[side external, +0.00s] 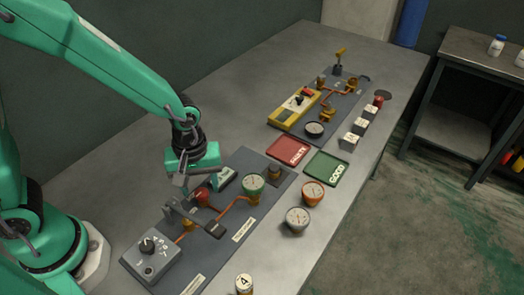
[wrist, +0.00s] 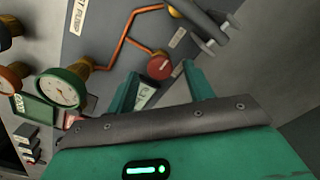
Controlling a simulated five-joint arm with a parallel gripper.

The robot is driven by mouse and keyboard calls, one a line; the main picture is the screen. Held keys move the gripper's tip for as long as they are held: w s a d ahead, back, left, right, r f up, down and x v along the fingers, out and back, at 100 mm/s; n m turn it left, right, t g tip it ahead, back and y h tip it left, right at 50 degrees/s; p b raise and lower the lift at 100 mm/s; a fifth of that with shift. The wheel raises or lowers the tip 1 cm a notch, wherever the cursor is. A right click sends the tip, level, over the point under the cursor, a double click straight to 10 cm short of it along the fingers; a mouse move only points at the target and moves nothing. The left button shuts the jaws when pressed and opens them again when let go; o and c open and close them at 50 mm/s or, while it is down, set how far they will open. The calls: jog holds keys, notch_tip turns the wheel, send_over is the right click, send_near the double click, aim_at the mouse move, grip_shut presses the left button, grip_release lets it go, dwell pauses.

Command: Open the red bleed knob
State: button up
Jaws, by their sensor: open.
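The red bleed knob (side external: 201,195) sits on the near grey panel (side external: 270,200), beside the copper piping. It also shows in the wrist view (wrist: 160,66), round and red, at the end of a copper pipe. My gripper (side external: 196,180) is over the panel close to the knob. In the wrist view its two green fingers (wrist: 162,76) are spread apart, with the knob in the picture between and just beyond their tips. Nothing is held. I cannot tell the exact height of the fingertips above the knob.
A green-rimmed gauge (side external: 253,184) stands right of the knob. A grey lever handle (side external: 195,216) lies just in front of it. A grey dial box (side external: 150,258) is at the panel's near end.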

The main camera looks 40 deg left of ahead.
aim_at(200, 191)
jog(key=shift+r, duration=3.15)
jog(key=shift+a+r, duration=0.15)
jog(key=shift+r, duration=0.1)
jog(key=s+a+r+m+t, duration=0.5)
jog(key=s+a+r+m, duration=0.2)
jog(key=a+r, duration=0.5)
jog(key=shift+r+m+t, duration=0.3)
jog(key=shift+r+m, duration=0.1)
jog(key=shift+m, duration=0.7)
